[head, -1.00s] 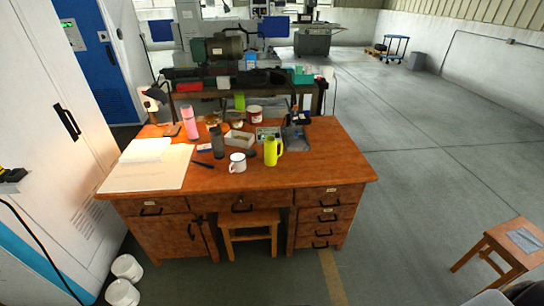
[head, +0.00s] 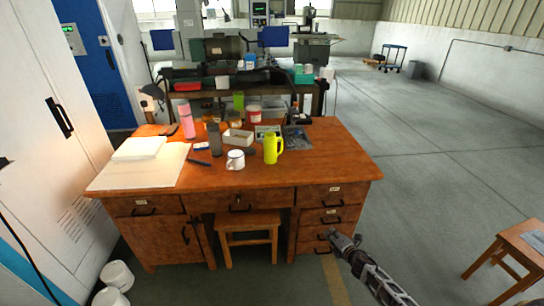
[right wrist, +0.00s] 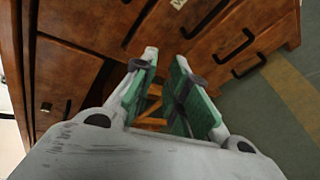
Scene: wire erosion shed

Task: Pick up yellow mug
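The yellow mug (head: 270,149) stands upright on the wooden desk, right of the middle, with its handle to the right. It is tall and bright yellow-green. My right gripper (head: 338,238) is in front of the desk's right drawers, lower than the desktop and well apart from the mug. In the right wrist view its two green-padded fingers (right wrist: 166,62) stand apart with nothing between them; the mug does not show there. My left gripper is not in view.
On the desk (head: 330,165), a white mug (head: 235,160) and a dark grey bottle (head: 215,139) stand left of the yellow mug. A white box (head: 238,138) and a red-and-white can (head: 253,114) are behind it. The desktop's right part is clear. A stool (head: 248,235) is under the desk.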

